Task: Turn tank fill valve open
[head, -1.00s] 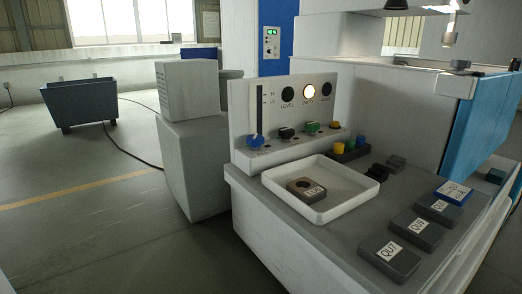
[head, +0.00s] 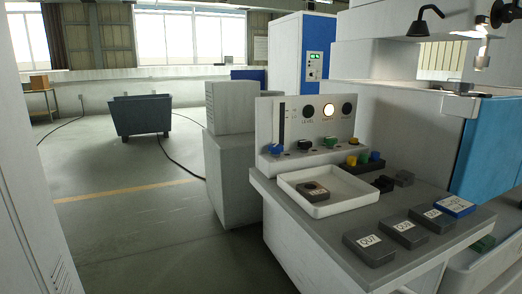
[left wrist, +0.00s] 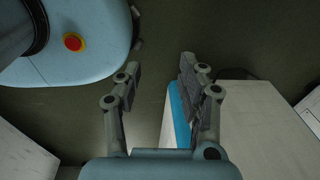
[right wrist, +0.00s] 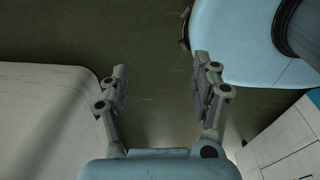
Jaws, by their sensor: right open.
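A white control panel (head: 298,117) stands at the back of the grey bench. A row of small knobs runs along its ledge: a blue knob (head: 276,149) under the dark vertical gauge slot (head: 281,122), a black knob (head: 304,144), a green knob (head: 330,142) and a yellow one. Which knob is the tank fill valve, and its label, are too small to read. The middle lamp (head: 329,111) is lit; the other two are dark. My left gripper (left wrist: 157,82) is open and empty over the floor. My right gripper (right wrist: 160,80) is also open and empty. Neither shows in the head view.
A white tray (head: 330,205) on the bench holds a dark block (head: 314,191). Several labelled grey blocks (head: 371,245) and a blue one (head: 454,206) lie along the front right. A grey cabinet (head: 231,165) stands left of the bench. Floor (head: 130,225) further left is clear.

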